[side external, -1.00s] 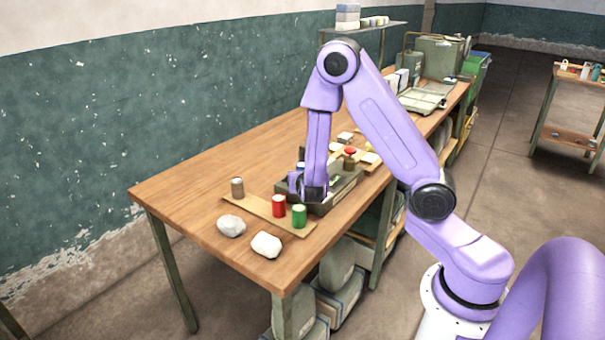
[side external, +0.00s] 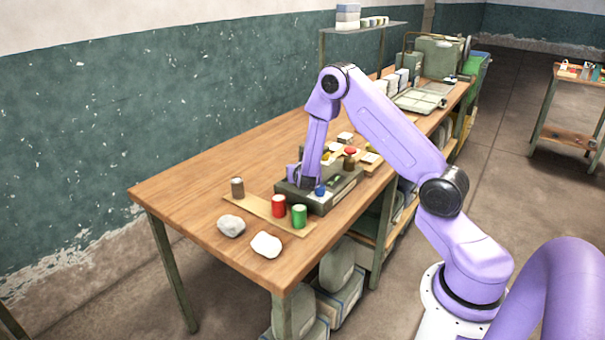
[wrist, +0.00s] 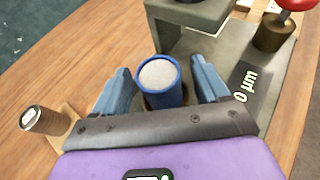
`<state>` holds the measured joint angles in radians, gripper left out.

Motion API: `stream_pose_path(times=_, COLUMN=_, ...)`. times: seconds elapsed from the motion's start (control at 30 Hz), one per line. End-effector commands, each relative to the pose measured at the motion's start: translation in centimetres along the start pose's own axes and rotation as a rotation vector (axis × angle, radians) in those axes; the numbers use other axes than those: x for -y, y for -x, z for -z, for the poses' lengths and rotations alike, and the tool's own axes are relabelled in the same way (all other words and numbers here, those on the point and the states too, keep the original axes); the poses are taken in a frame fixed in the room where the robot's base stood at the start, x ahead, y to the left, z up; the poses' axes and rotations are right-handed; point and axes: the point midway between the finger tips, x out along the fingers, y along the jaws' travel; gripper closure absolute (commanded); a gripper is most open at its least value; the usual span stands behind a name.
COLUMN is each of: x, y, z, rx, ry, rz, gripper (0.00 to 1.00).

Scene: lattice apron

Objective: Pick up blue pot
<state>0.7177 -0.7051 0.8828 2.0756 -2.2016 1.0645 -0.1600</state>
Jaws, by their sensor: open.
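The blue pot (wrist: 160,80) is a small blue-rimmed cylinder with a pale grey top, seen in the wrist view. It appears between the two blue-grey fingers of my gripper (wrist: 160,68), with a visible gap on each side. The fingers are open and hold nothing. In the side view the blue pot (side external: 320,191) shows as a small blue patch on a dark green-grey stand (side external: 326,204). My gripper (side external: 308,185) is just to its left there; its fingertips are hard to make out.
A raised block (wrist: 190,12) of the stand is close beyond the pot. A red-topped knob (wrist: 272,30) stands at right. A brown pot (side external: 237,187), red pot (side external: 278,206) and green pot (side external: 299,216) stand on a cardboard strip. Two pale lumps (side external: 231,226) (side external: 266,245) lie in front.

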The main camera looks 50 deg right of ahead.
Motion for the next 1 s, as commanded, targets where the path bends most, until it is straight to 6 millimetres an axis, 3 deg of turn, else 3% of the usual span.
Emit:
stream_pose_path(times=0.17, x=0.1, y=-1.7, z=0.0, rx=0.000, ry=-0.001, rz=0.002, gripper=0.26)
stream_pose_path(times=0.43, x=0.0, y=-1.9, z=0.0, rx=0.000, ry=0.000, rz=0.001, gripper=0.26)
stream_pose_path(times=0.6, x=0.0, y=-1.9, z=0.0, rx=0.000, ry=-0.001, rz=0.001, gripper=0.81)
stream_pose_path(times=0.67, x=0.0, y=-1.9, z=0.0, rx=0.000, ry=0.000, rz=0.001, gripper=0.82)
stream_pose_path(times=0.7, x=0.0, y=-1.9, z=0.0, rx=0.001, ry=-0.001, rz=0.001, gripper=0.87)
stream_pose_path(times=1.0, x=0.0, y=-1.6, z=-0.2, rx=0.001, ry=-0.001, rz=0.000, gripper=0.87)
